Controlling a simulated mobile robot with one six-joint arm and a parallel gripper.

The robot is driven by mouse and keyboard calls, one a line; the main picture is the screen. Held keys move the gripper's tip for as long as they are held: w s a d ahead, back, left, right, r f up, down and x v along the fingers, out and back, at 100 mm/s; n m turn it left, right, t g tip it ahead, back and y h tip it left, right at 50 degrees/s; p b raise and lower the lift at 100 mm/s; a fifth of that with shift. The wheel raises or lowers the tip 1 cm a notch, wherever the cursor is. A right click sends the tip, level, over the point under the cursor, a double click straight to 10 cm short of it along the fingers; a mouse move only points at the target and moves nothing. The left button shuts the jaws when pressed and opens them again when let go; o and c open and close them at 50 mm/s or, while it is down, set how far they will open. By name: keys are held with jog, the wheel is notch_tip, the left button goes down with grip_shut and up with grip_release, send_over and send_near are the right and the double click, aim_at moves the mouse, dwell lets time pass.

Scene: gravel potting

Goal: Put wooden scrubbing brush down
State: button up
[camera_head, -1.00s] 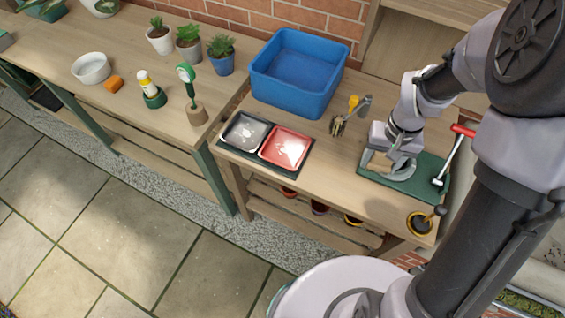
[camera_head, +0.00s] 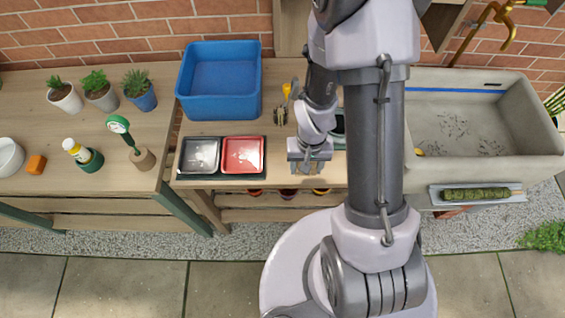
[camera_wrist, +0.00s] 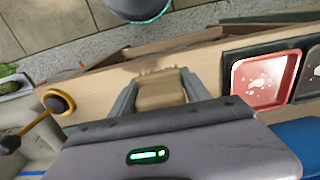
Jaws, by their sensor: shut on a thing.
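My gripper (camera_head: 307,169) is over the front part of the wooden potting bench, just right of the red tray. It is shut on the wooden scrubbing brush (camera_wrist: 162,94), whose tan wooden body shows between the two grey fingers in the wrist view. Bristles or a ragged edge show at its far side. In the head view my arm and gripper hide most of the brush. I cannot tell whether the brush touches the bench top (camera_wrist: 205,62).
The red tray (camera_head: 243,155) and grey tray (camera_head: 200,155) sit on a dark mat left of my gripper. A blue tub (camera_head: 219,80) stands behind them. A stone sink (camera_head: 480,120) is at right. A round black-and-yellow item (camera_wrist: 58,102) lies left in the wrist view.

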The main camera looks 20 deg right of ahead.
send_over(284, 169)
jog(key=shift+f+b, duration=0.3)
jog(key=shift+f, duration=0.05)
jog(key=shift+w+a+f, duration=0.1)
jog(key=shift+f, duration=0.25)
jog(key=shift+f+b, duration=0.7)
jog(key=shift+f, duration=0.7)
jog(key=shift+f, duration=0.2)
jog(key=o, duration=1.6)
jog(key=shift+r, duration=0.1)
